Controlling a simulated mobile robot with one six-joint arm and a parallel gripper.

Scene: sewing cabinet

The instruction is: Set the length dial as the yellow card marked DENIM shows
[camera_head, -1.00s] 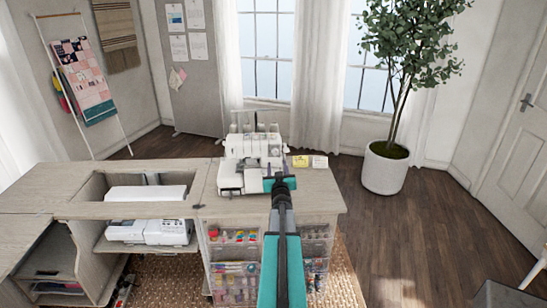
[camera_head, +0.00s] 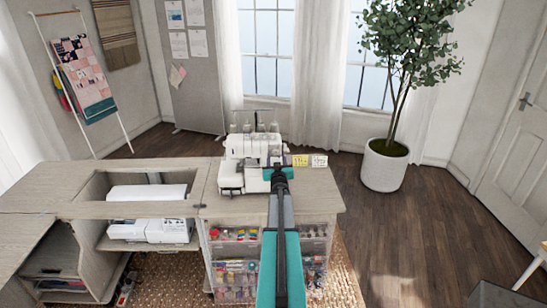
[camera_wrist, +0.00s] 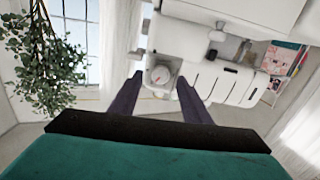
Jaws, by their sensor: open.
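The white sewing machine (camera_head: 250,150) stands on the right part of the wooden cabinet top. A round pale dial (camera_wrist: 161,75) with a small reddish mark shows on the machine in the wrist view; its numbers are too small to read. My gripper (camera_wrist: 159,80) is open, with its dark fingers on either side of the dial in that view; contact cannot be told. In the head view my gripper (camera_head: 278,173) is at the machine's right front and hides the dial. A yellow card (camera_head: 300,160) lies just right of the machine; its writing is not readable.
A white card (camera_head: 319,160) lies beside the yellow one. Thread cones (camera_head: 261,128) stand on the machine's top. Another white machine (camera_head: 147,192) sits in the cabinet opening at left. Clear drawers (camera_head: 235,265) are below. The cabinet's front right corner is clear.

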